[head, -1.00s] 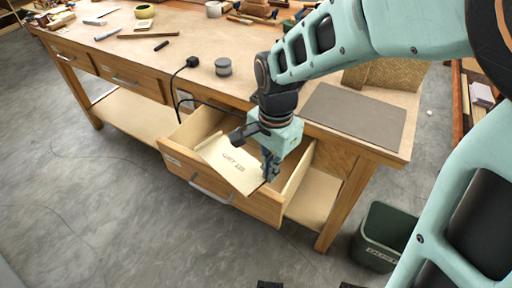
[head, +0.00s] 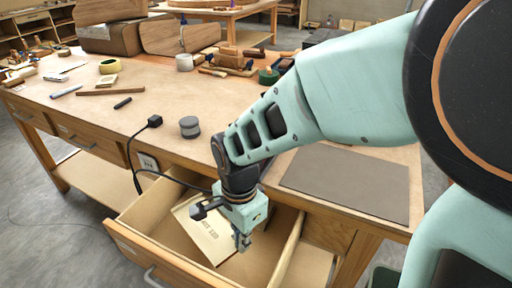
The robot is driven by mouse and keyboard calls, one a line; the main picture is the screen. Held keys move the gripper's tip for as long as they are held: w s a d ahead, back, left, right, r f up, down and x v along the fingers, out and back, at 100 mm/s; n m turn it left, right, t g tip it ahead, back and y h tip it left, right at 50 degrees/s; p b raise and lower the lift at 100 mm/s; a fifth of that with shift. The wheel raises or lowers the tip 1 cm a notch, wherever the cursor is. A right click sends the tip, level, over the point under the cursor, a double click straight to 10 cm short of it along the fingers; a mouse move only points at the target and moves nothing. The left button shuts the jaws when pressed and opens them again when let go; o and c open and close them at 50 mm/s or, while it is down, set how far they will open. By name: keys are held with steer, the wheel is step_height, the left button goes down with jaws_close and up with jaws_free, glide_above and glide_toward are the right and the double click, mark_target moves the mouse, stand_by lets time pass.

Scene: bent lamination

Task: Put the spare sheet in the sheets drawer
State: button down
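The spare sheet (head: 207,236) is a pale cream panel with dark lettering. In the head view it lies at a slant within the outline of the open drawer (head: 262,262), and I cannot tell whether it rests on the drawer floor. My gripper (head: 242,243) points down over the drawer, its fingers at the sheet's right edge. The fingers look close together, but whether they grip the sheet is not clear. The gripper body hides the sheet's upper right part.
The workbench (head: 150,105) holds a grey mat (head: 350,182), a grey round tin (head: 189,127), and a black plug (head: 154,121) whose cable hangs by the drawer's left side. Several tools and wooden blocks stand farther back. The drawer's right side has bare floor.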

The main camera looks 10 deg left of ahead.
mark_target(244, 269)
step_height(244, 269, down, 10)
steer(key=shift+r+b, duration=0.15)
steer(key=shift+b, duration=0.95)
steer(key=shift+f, duration=0.3)
steer(key=c, duration=2.2)
jaws_free()
steer(key=shift+r, duration=0.15)
steer(key=shift+o, duration=0.2)
step_height(244, 269, up, 12)
steer(key=p, duration=0.3)
steer(key=shift+r, duration=0.15)
steer(key=shift+d, duration=0.1)
